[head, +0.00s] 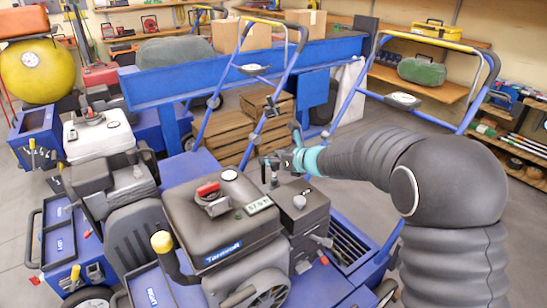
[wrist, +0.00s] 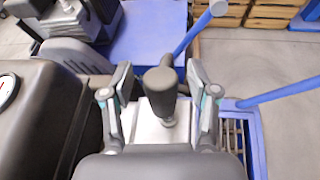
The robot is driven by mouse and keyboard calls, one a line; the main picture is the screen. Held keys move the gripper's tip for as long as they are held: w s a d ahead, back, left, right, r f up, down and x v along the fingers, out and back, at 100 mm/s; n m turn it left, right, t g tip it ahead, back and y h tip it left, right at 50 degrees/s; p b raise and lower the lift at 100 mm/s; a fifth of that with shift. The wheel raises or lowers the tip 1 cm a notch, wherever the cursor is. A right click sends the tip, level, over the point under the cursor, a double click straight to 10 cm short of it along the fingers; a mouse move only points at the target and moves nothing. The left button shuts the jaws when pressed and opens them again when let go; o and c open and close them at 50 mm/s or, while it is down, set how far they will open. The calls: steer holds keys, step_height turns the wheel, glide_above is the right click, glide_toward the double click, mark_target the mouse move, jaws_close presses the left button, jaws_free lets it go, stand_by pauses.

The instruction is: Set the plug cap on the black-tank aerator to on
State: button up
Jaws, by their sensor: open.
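The black-tank aerator (head: 215,225) stands in the middle foreground of the head view. A dark grey, rounded cap, which looks like the plug cap (wrist: 159,80), shows in the middle of the wrist view. Below it is a small round stud (wrist: 168,121) over a light grey surface; I cannot tell whether the two touch. My gripper (head: 272,170) is open above the aerator's far right side. In the wrist view its fingers (wrist: 160,92) stand on either side of the cap with a visible gap at each side. In the head view I cannot make out the cap.
The black tank (wrist: 35,115) is close on the left in the wrist view. A blue handle bar (wrist: 200,30) rises behind the cap. A white-tank machine (head: 100,135) and a yellow-tank one (head: 38,70) stand to the left. Wooden crates (head: 235,130) lie beyond my gripper.

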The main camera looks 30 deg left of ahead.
jaws_close()
steer(key=shift+f, duration=0.1)
steer(key=f+b, duration=0.1)
steer(key=b, duration=0.4)
steer(key=shift+d+y, duration=0.1)
steer(key=shift+y, duration=0.2)
steer(key=shift+b, duration=0.65)
steer(key=shift+s+b, duration=0.1)
steer(key=shift+b, duration=0.25)
steer(key=shift+d+r+y, duration=0.1)
steer(key=shift+y, duration=0.2)
steer(key=shift+r, duration=0.15)
